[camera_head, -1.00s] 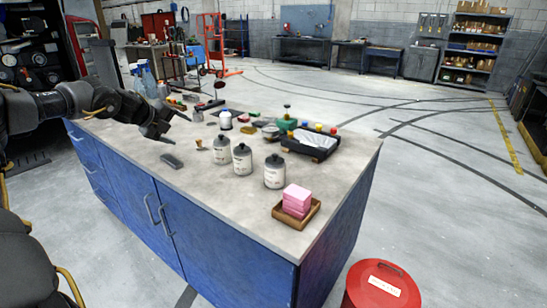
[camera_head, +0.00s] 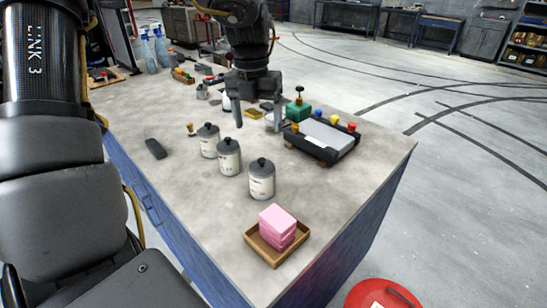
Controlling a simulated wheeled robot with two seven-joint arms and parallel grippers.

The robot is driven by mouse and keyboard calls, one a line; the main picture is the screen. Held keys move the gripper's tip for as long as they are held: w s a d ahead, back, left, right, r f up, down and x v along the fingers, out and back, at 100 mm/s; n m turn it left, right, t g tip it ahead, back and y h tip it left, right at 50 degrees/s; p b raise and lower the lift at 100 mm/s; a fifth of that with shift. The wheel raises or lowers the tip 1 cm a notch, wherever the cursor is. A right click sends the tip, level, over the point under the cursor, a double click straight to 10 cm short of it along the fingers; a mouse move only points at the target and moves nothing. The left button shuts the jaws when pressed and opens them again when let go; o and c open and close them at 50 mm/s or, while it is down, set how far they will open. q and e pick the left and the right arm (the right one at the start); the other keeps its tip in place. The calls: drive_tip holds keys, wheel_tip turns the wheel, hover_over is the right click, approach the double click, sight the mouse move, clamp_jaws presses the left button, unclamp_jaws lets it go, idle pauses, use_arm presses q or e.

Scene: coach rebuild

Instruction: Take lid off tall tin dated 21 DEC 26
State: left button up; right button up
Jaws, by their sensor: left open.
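Three white tins with dark knobbed lids stand in a slanting row on the bench: the left tin (camera_head: 208,147), the middle tin (camera_head: 229,162) and the near right tin (camera_head: 262,185). All their lids are on. Their labels carry print too small to read, so I cannot tell which is dated 21 DEC 26. My left gripper (camera_head: 257,126) points down, open and with nothing seen between its fingers. In the picture it is just above and right of the tins, apart from them. It partly hides the things behind it. My right gripper is not in view.
A wooden tray (camera_head: 264,250) with pink blocks (camera_head: 278,226) stands at the near corner. A black tray (camera_head: 322,138) with coloured knobs is right of the gripper. A dark handheld object (camera_head: 155,148) lies left of the tins. A red bin (camera_head: 375,295) stands on the floor. Bare benchtop surrounds the tins.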

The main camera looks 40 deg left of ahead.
sight(260, 159)
use_arm(q)
drive_tip(key=shift+s+f, duration=0.1)
drive_tip(key=shift+f, duration=2.7)
drive_tip(key=shift+s+f+p, duration=0.1)
drive_tip(key=shift+f+p, duration=0.25)
drive_tip(key=shift+p, duration=0.05)
wheel_tip(260, 159, down, 4)
drive_tip(key=shift+d+r+p, duration=0.15)
drive_tip(key=shift+p, duration=0.35)
drive_tip(key=shift+w+f, duration=0.2)
drive_tip(key=shift+f, duration=0.2)
drive_tip(key=c, duration=0.9)
drive_tip(key=shift+c, duration=0.3)
wheel_tip(260, 159, up, 8)
drive_tip(key=shift+r+b, duration=0.1)
drive_tip(key=shift+b, duration=0.3)
wheel_tip(260, 159, up, 10)
drive_tip(key=p, duration=0.1)
drive_tip(key=shift+s, duration=0.15)
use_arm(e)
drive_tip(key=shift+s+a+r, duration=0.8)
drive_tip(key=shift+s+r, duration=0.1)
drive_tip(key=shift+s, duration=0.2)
